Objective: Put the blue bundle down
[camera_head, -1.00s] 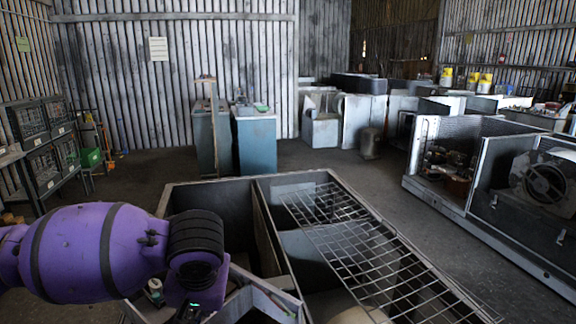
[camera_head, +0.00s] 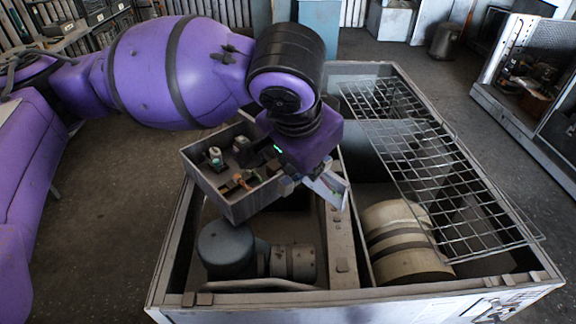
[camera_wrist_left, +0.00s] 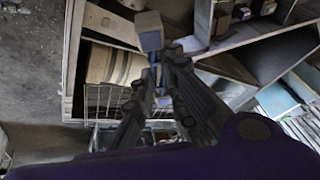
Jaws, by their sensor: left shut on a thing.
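My left gripper (camera_head: 312,188) hangs from the purple arm over the central divider of the open blower housing (camera_head: 345,240). In the left wrist view its dark fingers (camera_wrist_left: 160,62) come together on a small pale block with a blue tint, which I take to be the blue bundle (camera_wrist_left: 150,38). The fingers hide part of it, and I cannot tell whether it touches anything below. In the head view the bundle cannot be made out clearly beside the gripper. My right gripper is not in view.
A grey tray (camera_head: 232,207) with small parts lies left of the gripper. A grey motor (camera_head: 228,250) sits in the left compartment. A beige drum (camera_head: 403,245) sits in the right one, partly under a wire rack (camera_head: 430,165). The floor left of the housing is clear.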

